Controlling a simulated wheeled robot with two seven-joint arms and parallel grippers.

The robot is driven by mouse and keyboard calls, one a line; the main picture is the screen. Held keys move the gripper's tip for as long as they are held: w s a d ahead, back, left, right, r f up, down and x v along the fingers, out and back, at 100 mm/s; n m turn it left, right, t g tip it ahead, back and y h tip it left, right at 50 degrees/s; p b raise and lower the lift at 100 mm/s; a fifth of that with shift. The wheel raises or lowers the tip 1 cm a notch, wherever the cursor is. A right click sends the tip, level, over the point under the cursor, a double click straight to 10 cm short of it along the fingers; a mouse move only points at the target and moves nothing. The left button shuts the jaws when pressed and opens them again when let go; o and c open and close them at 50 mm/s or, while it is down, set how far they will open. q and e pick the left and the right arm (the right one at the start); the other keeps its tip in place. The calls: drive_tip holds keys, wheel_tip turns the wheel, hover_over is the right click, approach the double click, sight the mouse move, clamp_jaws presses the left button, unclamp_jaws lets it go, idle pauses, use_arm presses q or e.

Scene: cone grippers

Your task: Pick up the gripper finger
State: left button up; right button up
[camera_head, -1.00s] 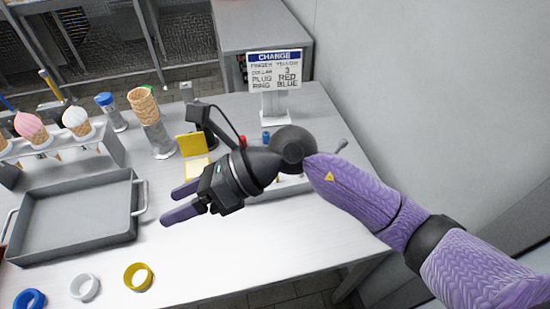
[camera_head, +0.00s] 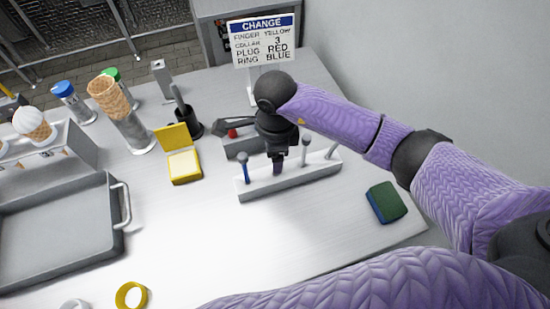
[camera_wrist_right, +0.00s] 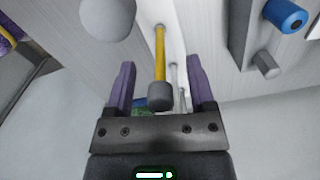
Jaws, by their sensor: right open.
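The yellow gripper finger (camera_wrist_right: 160,55) is a thin yellow rod with a grey end, standing in the pale rack. In the right wrist view it lies between the two open purple jaws of my right gripper (camera_wrist_right: 160,68), with space on both sides. In the head view my right gripper (camera_head: 278,165) points down over the middle of the rack (camera_head: 262,189) and hides the yellow finger. A blue finger (camera_head: 244,168) stands at the rack's left end, and pale ones (camera_head: 305,148) stand to the right. My left gripper is not in view.
A sign (camera_head: 263,40) reads finger yellow, collar 3, plug red, ring blue. A grey block (camera_head: 240,147) with a red plug sits just behind the rack. A green and blue sponge (camera_head: 386,202) lies to the right. The table in front of the rack is clear.

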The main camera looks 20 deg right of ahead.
drive_tip(key=shift+f, duration=0.15)
drive_tip(key=shift+c, duration=0.5)
clamp_jaws()
